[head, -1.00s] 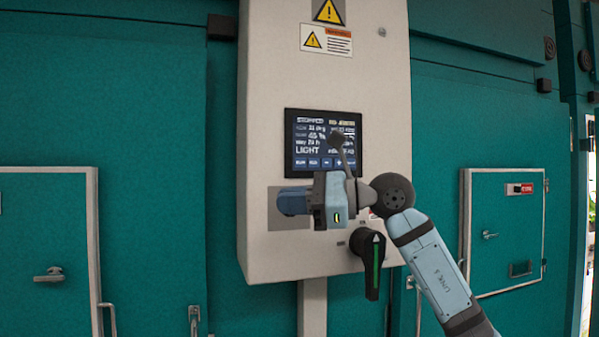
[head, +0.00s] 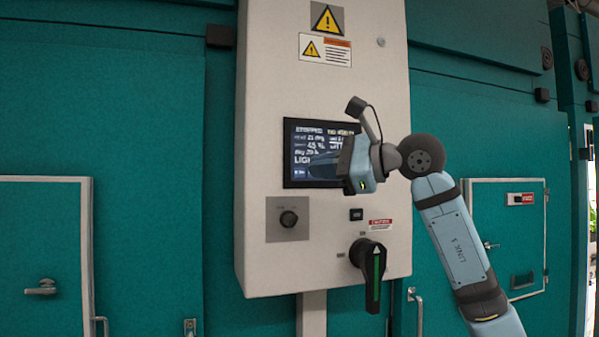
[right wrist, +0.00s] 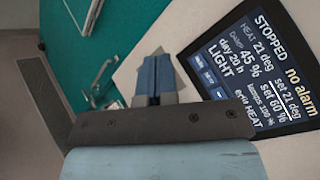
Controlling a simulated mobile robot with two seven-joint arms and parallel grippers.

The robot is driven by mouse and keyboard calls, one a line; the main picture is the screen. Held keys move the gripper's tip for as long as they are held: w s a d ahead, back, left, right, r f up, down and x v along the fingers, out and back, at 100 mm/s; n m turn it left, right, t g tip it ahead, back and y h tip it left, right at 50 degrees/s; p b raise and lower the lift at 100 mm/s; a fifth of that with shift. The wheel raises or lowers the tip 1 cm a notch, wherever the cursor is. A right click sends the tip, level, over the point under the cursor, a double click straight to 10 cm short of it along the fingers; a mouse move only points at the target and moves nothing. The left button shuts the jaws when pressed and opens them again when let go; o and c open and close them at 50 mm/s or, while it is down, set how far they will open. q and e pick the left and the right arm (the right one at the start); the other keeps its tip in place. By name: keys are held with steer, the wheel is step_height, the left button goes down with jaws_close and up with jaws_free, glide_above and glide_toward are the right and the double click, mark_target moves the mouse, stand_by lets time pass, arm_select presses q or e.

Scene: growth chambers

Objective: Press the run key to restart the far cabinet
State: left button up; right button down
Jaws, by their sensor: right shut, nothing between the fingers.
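The control panel's dark screen (head: 297,151) is on the white cabinet box (head: 262,90). In the right wrist view the screen (right wrist: 255,65) reads STOPPED, LIGHT and no alarm. A row of small blue keys (right wrist: 205,75) runs along one edge of it; their labels are too small to read there. In the head view one key (head: 300,172) shows at the screen's lower left, and my gripper covers the others. My right gripper (head: 322,168) is shut and empty in front of the screen's lower right part. Its fingers (right wrist: 156,70) show in the right wrist view. I cannot tell whether they touch. My left gripper is out of view.
Below the screen are a knob on a grey plate (head: 289,219), a small black button (head: 356,214) and a large black rotary switch with a green stripe (head: 372,272). Teal cabinet walls with doors (head: 40,240) stand at both sides.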

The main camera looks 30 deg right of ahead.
mark_target(299, 172)
steer(key=w+d+p, duration=0.1)
steer(key=w+p, duration=0.1)
steer(key=w, duration=0.5)
steer(key=shift+d, duration=0.3)
steer(key=shift+w, duration=0.15)
stand_by(1.6)
steer(key=shift+w+d, duration=0.1)
steer(key=shift+w, duration=0.2)
steer(key=shift+w+d, duration=0.1)
steer(key=shift+w, duration=0.2)
stand_by(0.5)
steer(key=shift+s, duration=0.15)
steer(key=shift+s+a, duration=0.2)
steer(key=shift+s, duration=0.4)
